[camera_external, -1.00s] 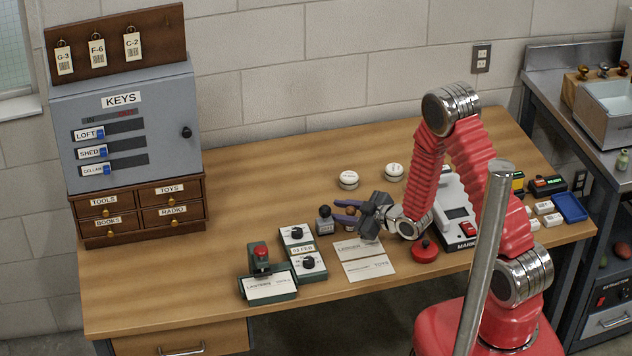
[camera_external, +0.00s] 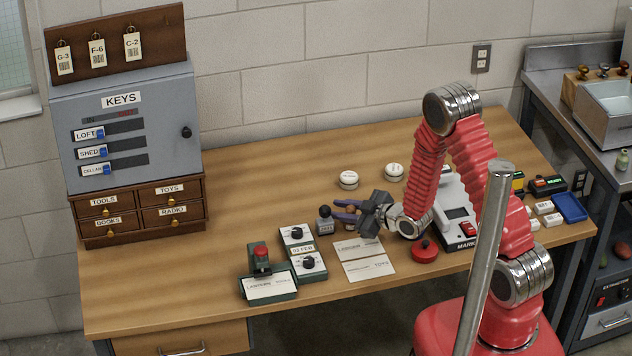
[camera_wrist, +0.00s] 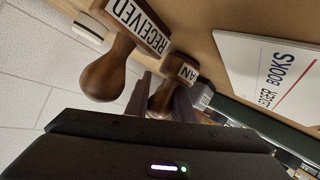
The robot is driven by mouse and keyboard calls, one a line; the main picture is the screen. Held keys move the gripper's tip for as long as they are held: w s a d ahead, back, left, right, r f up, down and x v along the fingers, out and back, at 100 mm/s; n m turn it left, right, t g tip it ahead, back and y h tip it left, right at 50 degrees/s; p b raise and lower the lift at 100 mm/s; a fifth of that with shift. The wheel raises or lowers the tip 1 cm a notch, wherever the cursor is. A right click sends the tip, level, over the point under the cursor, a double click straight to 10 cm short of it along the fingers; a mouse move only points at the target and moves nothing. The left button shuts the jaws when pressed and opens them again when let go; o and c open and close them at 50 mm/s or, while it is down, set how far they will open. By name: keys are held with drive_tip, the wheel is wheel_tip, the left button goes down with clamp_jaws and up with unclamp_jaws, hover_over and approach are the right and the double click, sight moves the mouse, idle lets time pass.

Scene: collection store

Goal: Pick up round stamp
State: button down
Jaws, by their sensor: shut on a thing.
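My gripper (camera_external: 346,209) reaches left, low over the table. Its two fingers are shut on a stamp with a rounded brown wooden handle; in the wrist view this handle (camera_wrist: 163,97) sits between the fingers and its label ends in "AN". The base of this held stamp is mostly hidden in the outside view. A second wooden-handled stamp (camera_wrist: 104,76), labelled "RECEIVED", stands beside it, outside the fingers. In the outside view a stamp with a dark knob (camera_external: 325,224) stands just left of the fingertips. I cannot tell whether the held stamp has lifted off the table.
Paper cards (camera_external: 367,268) lie below my gripper. Two white round tins (camera_external: 348,180) stand behind. Dial boxes (camera_external: 297,236) and a green device (camera_external: 268,284) are left.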

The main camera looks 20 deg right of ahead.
wheel_tip(320, 180, up, 10)
drive_tip(key=shift+f, duration=0.15)
idle(0.5)
drive_tip(key=shift+w, duration=0.1)
idle(0.5)
